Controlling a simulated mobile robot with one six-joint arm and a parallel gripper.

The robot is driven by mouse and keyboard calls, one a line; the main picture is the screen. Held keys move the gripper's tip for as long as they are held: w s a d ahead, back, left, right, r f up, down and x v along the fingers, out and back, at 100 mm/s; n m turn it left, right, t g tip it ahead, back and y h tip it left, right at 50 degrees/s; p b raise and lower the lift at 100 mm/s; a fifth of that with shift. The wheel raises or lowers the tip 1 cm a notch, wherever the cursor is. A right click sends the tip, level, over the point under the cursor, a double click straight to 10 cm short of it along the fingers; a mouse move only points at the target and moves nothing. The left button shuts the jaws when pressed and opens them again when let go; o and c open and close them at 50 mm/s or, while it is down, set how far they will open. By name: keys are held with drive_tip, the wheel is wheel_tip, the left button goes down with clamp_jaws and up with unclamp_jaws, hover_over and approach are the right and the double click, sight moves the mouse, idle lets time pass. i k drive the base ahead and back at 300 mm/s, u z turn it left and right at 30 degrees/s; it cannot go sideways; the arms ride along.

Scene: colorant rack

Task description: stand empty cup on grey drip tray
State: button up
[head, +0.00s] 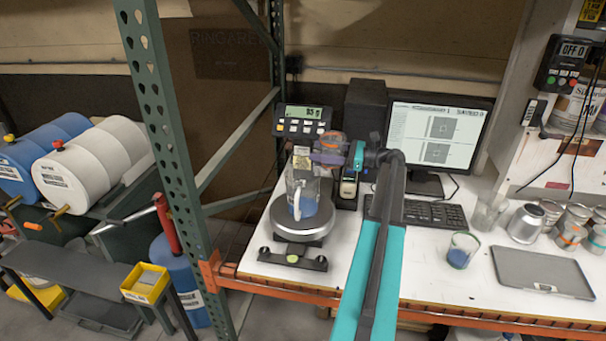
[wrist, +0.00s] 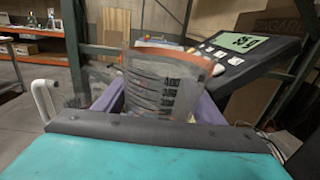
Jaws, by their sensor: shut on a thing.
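My gripper (head: 330,158) with purple fingers is shut on a clear cup (head: 330,141), above the jug on the scale. The cup also shows in the wrist view (wrist: 165,88), with an orange band near its top and dark printed markings. I cannot tell whether any residue is inside. The grey drip tray (head: 542,272) lies flat on the white bench at the right, well away from my gripper. Its top is bare.
A clear jug (head: 308,205) with blue contents stands on the scale (head: 300,226). A cup with blue liquid (head: 460,250) stands left of the tray. Metal cans (head: 526,224) and other cups stand behind it. A monitor (head: 437,135) and keyboard (head: 430,213) are at the back.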

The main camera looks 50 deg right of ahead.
sight(521, 275)
drive_tip(key=k, duration=1)
